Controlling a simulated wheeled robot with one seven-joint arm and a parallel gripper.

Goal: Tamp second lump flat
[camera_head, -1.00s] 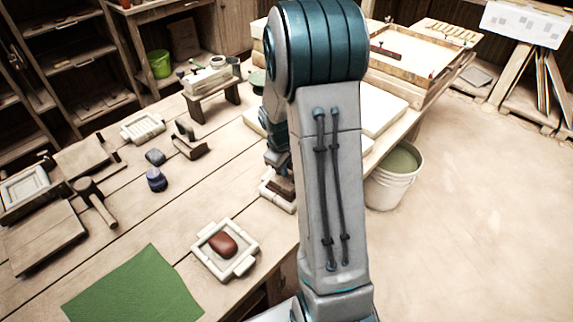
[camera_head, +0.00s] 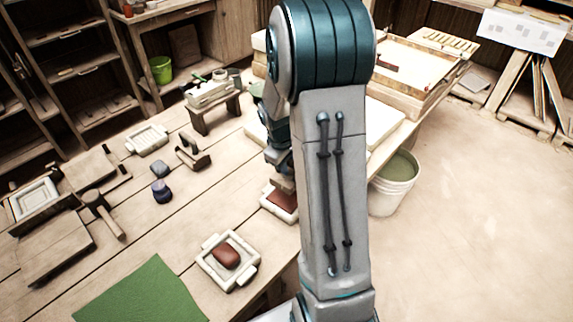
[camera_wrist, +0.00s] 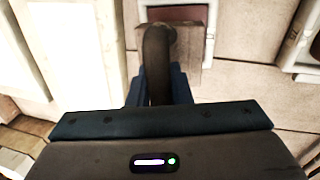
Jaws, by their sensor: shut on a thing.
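My gripper (camera_wrist: 160,86) is shut on the dark handle of a tamper (camera_wrist: 157,55), whose flat wooden block shows beyond the fingers. The block is over a pale mould (camera_wrist: 146,14) holding flat reddish-brown clay (camera_wrist: 187,13). In the head view this mould (camera_head: 270,203) with its clay (camera_head: 284,201) is partly hidden by my arm. The tamper's block appears raised above the clay there. A second pale mould (camera_head: 209,266), nearer the table's front, holds a rounded reddish-brown lump (camera_head: 226,256). Its edge shows at the right of the wrist view.
A green mat (camera_head: 145,293) lies at the front of the table. A small stand (camera_head: 213,103) is farther back. A white bucket (camera_head: 392,195) stands right of the table.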

